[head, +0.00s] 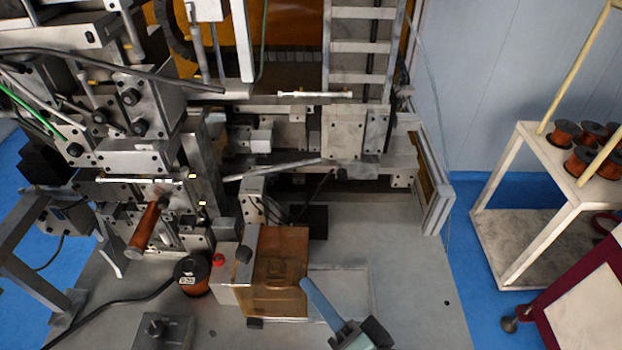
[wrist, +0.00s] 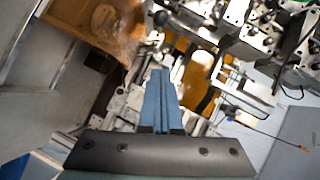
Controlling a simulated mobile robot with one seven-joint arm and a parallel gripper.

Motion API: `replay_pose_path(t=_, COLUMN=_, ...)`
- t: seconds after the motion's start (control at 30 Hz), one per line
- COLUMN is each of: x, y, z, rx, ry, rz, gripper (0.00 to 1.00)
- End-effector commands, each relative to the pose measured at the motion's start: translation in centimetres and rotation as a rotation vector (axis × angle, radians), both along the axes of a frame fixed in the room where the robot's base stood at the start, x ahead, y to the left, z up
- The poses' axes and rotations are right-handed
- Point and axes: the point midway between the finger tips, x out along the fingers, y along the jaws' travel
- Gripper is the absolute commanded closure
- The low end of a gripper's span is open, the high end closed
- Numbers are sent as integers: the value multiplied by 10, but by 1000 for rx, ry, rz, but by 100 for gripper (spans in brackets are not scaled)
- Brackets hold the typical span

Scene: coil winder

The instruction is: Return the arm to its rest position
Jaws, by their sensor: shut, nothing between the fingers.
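My gripper (head: 306,284) shows at the bottom centre of the head view, with blue fingers and a dark palm. Its fingertips overlap the lower right edge of the amber box (head: 280,262) in the picture; I cannot tell the gap between them. In the wrist view my gripper (wrist: 158,75) has its two blue fingers together, with nothing between them. The amber box (wrist: 90,35) shows there at the upper left.
The coil winder (head: 130,120) fills the left and back. A dark spool (head: 193,275) and a red button (head: 218,260) stand left of the amber box. A cart (head: 535,215) with copper spools (head: 565,133) stands right. The grey plate (head: 415,275) is mostly clear at right.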

Motion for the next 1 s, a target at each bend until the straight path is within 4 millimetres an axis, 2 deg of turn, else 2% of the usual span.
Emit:
replay_pose_path(t=0.07, x=26, y=-2, z=25, rx=-111, ry=-95, rz=-20, gripper=100)
replay_pose_path(t=0.17, x=63, y=-5, z=75, rx=-303, ry=-265, rz=-82, gripper=100)
replay_pose_path(t=0.2, x=75, y=-6, z=103, rx=-385, ry=-348, rz=-118, gripper=100)
replay_pose_path(t=0.27, x=89, y=-7, z=147, rx=-500, ry=-473, rz=-180, gripper=100)
replay_pose_path(t=0.3, x=94, y=-7, z=178, rx=-568, ry=-555, rz=-227, gripper=100)
replay_pose_path(t=0.37, x=96, y=-6, z=224, rx=-661, ry=-678, rz=-302, gripper=100)
replay_pose_path(t=0.43, x=89, y=-4, z=277, rx=-752, ry=-816, rz=-397, gripper=100)
replay_pose_path(t=0.5, x=76, y=-3, z=325, rx=-829, ry=-941, rz=-497, gripper=100)
replay_pose_path(t=0.6, x=49, y=0, z=380, rx=-905, ry=-1086, rz=-628, gripper=100)
replay_pose_path(t=0.7, x=25, y=1, z=417, rx=-952, ry=-1183, rz=-732, gripper=100)
replay_pose_path(t=0.8, x=9, y=2, z=436, rx=-976, ry=-1236, rz=-796, gripper=100)
replay_pose_path(t=1.0, x=2, y=2, z=445, rx=-988, ry=-1256, rz=-826, gripper=100)
